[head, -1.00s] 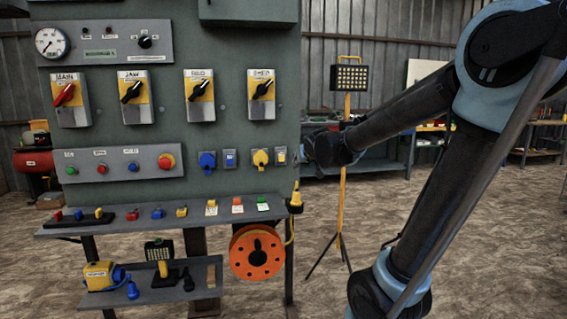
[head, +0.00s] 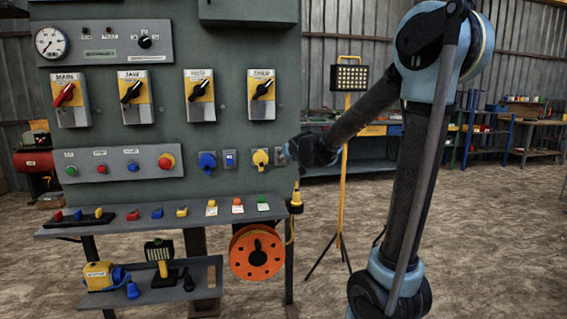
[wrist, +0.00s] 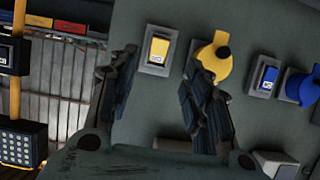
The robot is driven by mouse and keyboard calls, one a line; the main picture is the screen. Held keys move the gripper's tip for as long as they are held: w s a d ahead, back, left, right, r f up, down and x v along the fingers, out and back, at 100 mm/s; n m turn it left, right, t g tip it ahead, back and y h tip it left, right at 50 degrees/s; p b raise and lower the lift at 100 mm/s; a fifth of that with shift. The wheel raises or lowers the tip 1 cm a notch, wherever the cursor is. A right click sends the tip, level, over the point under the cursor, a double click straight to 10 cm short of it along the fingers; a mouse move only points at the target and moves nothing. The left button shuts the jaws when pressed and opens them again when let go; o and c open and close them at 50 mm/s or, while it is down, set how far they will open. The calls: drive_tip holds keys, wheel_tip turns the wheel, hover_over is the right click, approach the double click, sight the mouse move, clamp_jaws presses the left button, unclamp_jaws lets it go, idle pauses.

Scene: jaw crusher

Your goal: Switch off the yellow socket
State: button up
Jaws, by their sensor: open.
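The yellow socket (head: 260,158) is mounted on the green panel, and its yellow rocker switch (head: 279,156) sits just to its right in the head view. The wrist view is turned, so the yellow switch (wrist: 158,50) in its pale frame is left of the round yellow socket (wrist: 214,58). My gripper (head: 292,152) is at the panel's right edge, close to the switch. In the wrist view my gripper (wrist: 160,65) is open and empty, its two dark fingers pointing at the panel with the switch between them. The right finger overlaps part of the socket. Contact cannot be told.
A blue socket (head: 207,160) and its blue switch (head: 230,158) are left of the yellow pair. A shelf (head: 110,230) with small coloured parts juts out below. A yellow work-light stand (head: 341,200) stands right of the panel.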

drive_tip(key=x, duration=1.1)
idle(0.3)
